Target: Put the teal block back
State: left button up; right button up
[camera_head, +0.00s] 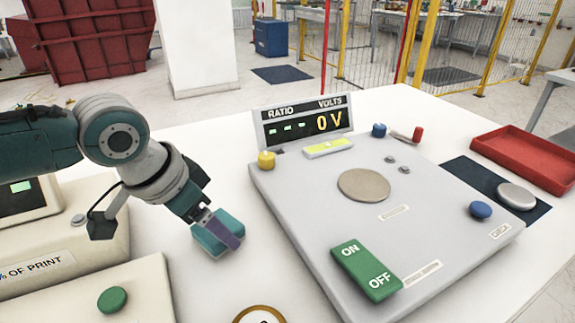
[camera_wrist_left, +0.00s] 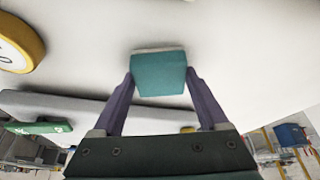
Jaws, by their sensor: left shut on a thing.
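The teal block (camera_head: 212,240) is between the fingers of my left gripper (camera_head: 222,232), just above or on the white table, left of the grey test device; I cannot tell whether it touches the table. In the left wrist view the teal block (camera_wrist_left: 160,74) sits between the two purple fingertips of the left gripper (camera_wrist_left: 160,88), which are shut on its sides. A pale strip shows along its far edge. My right gripper is not in view.
The grey test device (camera_head: 330,215) with a green ON/OFF switch (camera_head: 366,268) stands right of the block. Beige units with a green button (camera_head: 112,300) are at the left. A yellow-rimmed round item (camera_head: 259,315) lies at the front. A red tray (camera_head: 525,155) is far right.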

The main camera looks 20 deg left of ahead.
pick_arm(q)
jog(key=shift+f, duration=0.1)
jog(key=o, duration=1.1)
jog(key=shift+r, duration=0.35)
jog(key=p+v, duration=0.3)
jog(key=v, duration=0.8)
jog(key=s+d+f+m+h, duration=0.1)
jog(key=s+d+f, duration=0.2)
jog(key=s+d, duration=0.6)
jog(key=s+n, duration=0.1)
jog(key=s, duration=0.1)
jog(key=s+a+y, duration=0.1)
jog(key=s, duration=0.1)
jog(key=s+n+y, duration=0.1)
jog(key=s, duration=0.2)
jog(key=shift+s+a+r+n+g, duration=0.1)
jog(key=shift+a+r+n+g, duration=0.1)
jog(key=shift+r+n+g, duration=0.15)
